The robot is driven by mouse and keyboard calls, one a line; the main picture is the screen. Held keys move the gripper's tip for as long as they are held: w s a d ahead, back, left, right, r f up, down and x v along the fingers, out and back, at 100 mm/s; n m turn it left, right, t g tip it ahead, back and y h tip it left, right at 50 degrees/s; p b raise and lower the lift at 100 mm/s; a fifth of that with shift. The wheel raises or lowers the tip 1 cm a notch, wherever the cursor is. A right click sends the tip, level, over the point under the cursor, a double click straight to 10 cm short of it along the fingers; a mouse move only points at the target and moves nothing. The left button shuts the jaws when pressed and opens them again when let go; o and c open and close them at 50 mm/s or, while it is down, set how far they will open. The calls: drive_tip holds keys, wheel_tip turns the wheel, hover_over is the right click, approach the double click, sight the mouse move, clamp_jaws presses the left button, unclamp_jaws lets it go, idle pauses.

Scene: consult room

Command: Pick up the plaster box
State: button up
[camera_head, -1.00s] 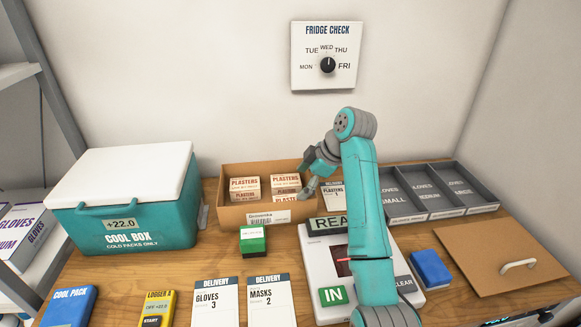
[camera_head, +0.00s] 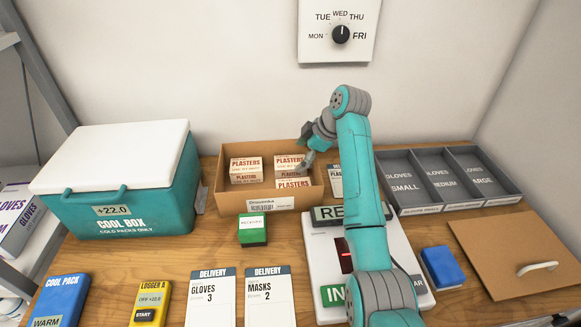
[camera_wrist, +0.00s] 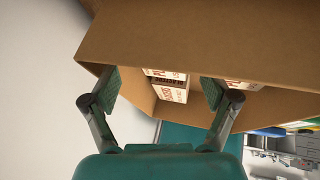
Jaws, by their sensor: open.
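Several white plaster boxes with red-brown lettering sit in an open cardboard carton (camera_head: 228,197) by the back wall. A left stack (camera_head: 246,166) and a right group (camera_head: 289,163) show in the head view, with another box (camera_head: 293,184) at the front right. My gripper (camera_head: 307,157) is at the right side of the carton, near the right group. In the wrist view my gripper (camera_wrist: 161,90) is open, its two fingers spread at the carton's edge. Plaster boxes (camera_wrist: 172,90) show between and beyond the fingers, not held. The exact height of the fingertips over the boxes is unclear.
A teal cool box (camera_head: 130,208) stands left of the carton, and grey glove trays (camera_head: 400,169) stand right. A green box (camera_head: 252,229) lies in front. A white scanner-like device (camera_head: 322,262) is under my arm. A blue block (camera_head: 441,267) and brown lid (camera_head: 510,250) lie right.

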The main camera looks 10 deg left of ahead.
sight(292, 163)
drive_tip(key=x, duration=0.5)
drive_tip(key=shift+s+a+r, duration=0.1)
drive_tip(key=shift+s+a, duration=0.05)
drive_tip(key=shift+c, duration=0.3)
drive_tip(key=c, duration=0.8)
